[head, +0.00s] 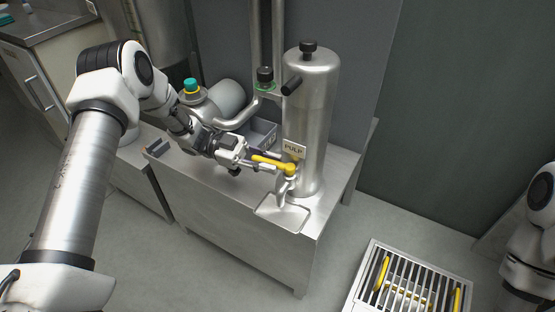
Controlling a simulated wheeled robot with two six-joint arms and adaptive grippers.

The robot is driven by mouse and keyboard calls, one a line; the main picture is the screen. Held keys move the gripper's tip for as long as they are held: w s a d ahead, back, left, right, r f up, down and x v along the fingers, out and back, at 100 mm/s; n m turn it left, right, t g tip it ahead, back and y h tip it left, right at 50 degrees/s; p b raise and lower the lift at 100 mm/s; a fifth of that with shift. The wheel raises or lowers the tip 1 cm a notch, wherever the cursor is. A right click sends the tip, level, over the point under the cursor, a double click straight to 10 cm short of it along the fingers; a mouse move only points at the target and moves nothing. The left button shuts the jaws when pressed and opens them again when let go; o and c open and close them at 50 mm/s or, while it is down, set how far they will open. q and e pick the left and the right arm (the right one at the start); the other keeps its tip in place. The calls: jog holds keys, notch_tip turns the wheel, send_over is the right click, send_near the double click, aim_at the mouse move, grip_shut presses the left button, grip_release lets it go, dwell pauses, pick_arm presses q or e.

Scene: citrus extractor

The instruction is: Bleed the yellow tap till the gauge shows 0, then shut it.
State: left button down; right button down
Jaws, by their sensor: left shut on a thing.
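The yellow tap (272,162) is on the lower front of the upright steel cylinder (310,115), just below a label reading PULP (294,149). Its yellow lever points left, across the front of the cylinder. My left gripper (254,162) comes in from the left and is shut on the lever. The tap's spout (284,190) hangs above a shallow steel drip tray (283,214). I cannot make out a gauge face or reading. My right gripper is out of view; only part of that arm shows at the right edge.
A grey bin (262,133) and a rounded steel vessel (227,98) stand behind my left gripper. A teal-capped fitting (190,86) and a green-ringed black knob (265,77) are further back. A floor grate (412,280) with yellow handles lies at lower right.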

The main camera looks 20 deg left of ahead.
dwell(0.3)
pick_arm(q)
jog(key=c, duration=1.1)
grip_release()
jog(key=shift+w, duration=0.1)
jog(key=a, duration=1.2)
jog(key=shift+c, duration=0.2)
